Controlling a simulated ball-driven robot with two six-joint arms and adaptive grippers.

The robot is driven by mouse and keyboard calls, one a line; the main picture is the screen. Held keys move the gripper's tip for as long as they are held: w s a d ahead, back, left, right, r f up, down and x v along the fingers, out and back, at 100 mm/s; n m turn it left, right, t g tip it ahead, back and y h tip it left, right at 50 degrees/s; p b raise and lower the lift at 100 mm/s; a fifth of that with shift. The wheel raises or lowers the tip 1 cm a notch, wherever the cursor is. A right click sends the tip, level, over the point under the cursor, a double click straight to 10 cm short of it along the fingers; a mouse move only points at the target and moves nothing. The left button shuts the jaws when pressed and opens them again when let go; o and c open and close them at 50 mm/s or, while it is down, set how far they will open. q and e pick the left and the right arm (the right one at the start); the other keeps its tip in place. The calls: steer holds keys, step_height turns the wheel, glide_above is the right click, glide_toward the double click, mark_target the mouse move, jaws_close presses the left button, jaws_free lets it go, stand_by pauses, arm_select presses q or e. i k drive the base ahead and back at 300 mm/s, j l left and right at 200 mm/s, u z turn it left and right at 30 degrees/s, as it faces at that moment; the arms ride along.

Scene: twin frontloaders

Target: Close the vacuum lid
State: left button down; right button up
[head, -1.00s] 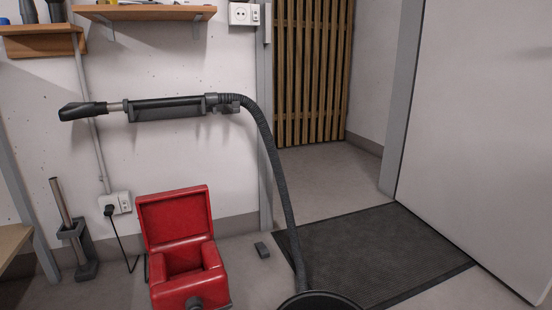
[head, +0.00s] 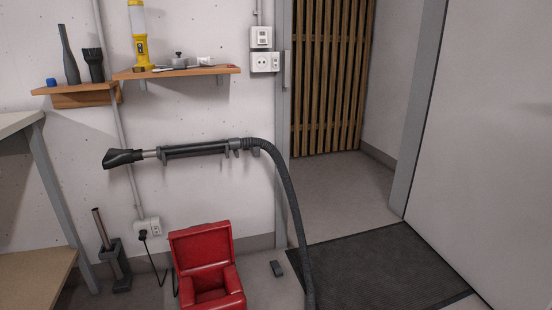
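The red vacuum (head: 226,278) stands on the floor at the bottom centre-left of the head view, its lower part cut off by the frame edge. Its red lid (head: 201,246) stands open, tilted up at the back against the wall side, and the hollow inside shows. A black hose (head: 291,208) hangs from the wand (head: 195,149), which rests in a wall holder, and runs down out of the frame. Neither of my grippers is in view.
A workbench (head: 32,275) stands at the left. Wall shelves (head: 176,72) hold a yellow flashlight (head: 139,36) and nozzles. A power cord runs to the wall socket (head: 147,226). A dark mat (head: 383,266) lies at the right.

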mark_target(192, 247)
steer(key=i+j+z, duration=0.35)
steer(key=j, duration=0.3)
steer(key=i+j+z, duration=0.2)
steer(key=j, duration=0.2)
steer(key=i+j+z, duration=0.15)
steer(key=j, duration=0.2)
steer(key=k, duration=0.05)
